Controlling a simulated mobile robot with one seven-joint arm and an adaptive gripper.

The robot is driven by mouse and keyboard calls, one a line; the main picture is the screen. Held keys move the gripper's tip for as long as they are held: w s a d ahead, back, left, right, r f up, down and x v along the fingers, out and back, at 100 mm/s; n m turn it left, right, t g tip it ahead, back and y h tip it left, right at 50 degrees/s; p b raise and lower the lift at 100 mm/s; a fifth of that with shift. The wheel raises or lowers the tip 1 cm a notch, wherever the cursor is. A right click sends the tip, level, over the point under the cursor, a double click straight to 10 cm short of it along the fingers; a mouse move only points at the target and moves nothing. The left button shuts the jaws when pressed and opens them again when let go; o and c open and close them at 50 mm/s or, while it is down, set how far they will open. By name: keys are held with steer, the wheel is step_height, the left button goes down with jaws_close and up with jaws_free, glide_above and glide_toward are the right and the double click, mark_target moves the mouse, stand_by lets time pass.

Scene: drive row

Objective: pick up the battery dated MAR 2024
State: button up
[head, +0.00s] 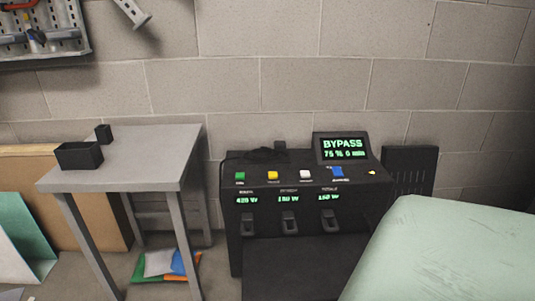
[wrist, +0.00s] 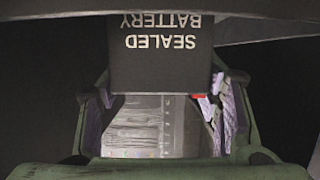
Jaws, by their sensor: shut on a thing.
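In the wrist view a black battery (wrist: 160,62) hangs between the fingers of my gripper (wrist: 163,97). White print on it reads SEALED BATTERY, upside down in this view. My gripper is shut on this battery. No date shows on the visible face, so I cannot tell whether it is the one dated MAR 2024. A small red patch shows at its lower right edge. My gripper and the battery are not seen in the head view.
A black power cabinet (head: 262,226) stands against the block wall; its screen (head: 343,147) reads BYPASS, 75 %, 6 min. A grey table (head: 150,150) at left bears an open black box (head: 79,155) and a smaller black one (head: 103,134). Coloured packets (head: 165,264) lie beneath.

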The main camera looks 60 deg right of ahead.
steer(key=shift+r, duration=0.1)
jaws_close()
